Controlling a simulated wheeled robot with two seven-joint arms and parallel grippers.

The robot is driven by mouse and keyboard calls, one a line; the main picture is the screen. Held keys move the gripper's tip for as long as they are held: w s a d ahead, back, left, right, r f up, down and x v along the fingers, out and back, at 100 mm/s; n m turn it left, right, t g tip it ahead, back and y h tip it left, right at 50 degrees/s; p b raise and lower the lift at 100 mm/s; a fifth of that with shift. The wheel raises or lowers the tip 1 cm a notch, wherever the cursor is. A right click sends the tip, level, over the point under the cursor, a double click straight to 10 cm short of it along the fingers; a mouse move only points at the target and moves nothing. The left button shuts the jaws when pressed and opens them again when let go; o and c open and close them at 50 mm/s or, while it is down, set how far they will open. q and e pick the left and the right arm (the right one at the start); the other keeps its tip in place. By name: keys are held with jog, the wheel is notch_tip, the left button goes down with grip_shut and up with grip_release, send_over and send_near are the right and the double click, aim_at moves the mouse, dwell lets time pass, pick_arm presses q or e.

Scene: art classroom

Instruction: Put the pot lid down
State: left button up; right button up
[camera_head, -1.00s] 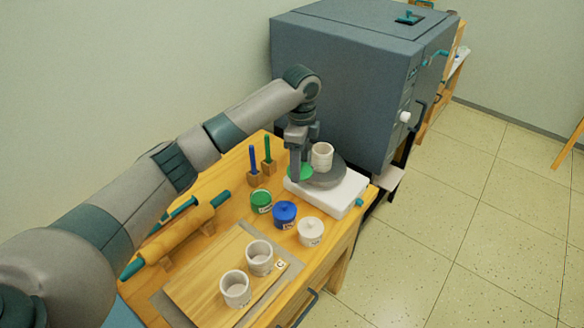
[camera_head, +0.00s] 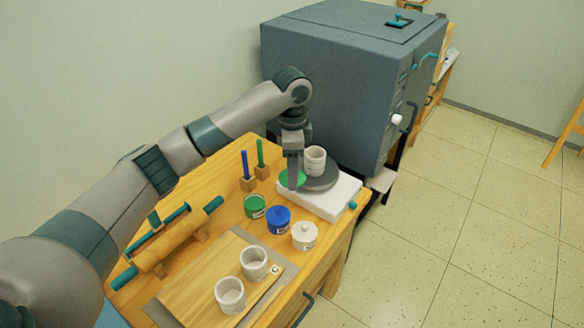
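The green pot lid (camera_head: 284,180) is a flat disc at the left side of the white wheel base, beside the grey wheel disc. My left gripper (camera_head: 293,184) points down at the lid and appears shut on it. The finger hides its middle, and I cannot tell whether the lid touches the base. The green pot (camera_head: 255,207) stands without a lid on the wooden table, to the lower left of the gripper. My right gripper is not in view.
The blue pot (camera_head: 278,220) and white pot (camera_head: 304,236) are lidded. A white cup (camera_head: 315,160) stands on the wheel disc (camera_head: 324,180). Two tools (camera_head: 253,172) stand in wooden blocks left of the gripper. Two cups (camera_head: 242,280) and a rolling pin (camera_head: 168,247) are nearer; a grey kiln (camera_head: 335,70) stands behind.

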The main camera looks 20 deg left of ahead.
pick_arm(q)
jog(key=s+r+n, duration=0.3)
jog(key=s+n, duration=1.1)
jog(key=s, duration=0.7)
jog(key=shift+s, duration=0.2)
jog(key=shift+a, duration=0.15)
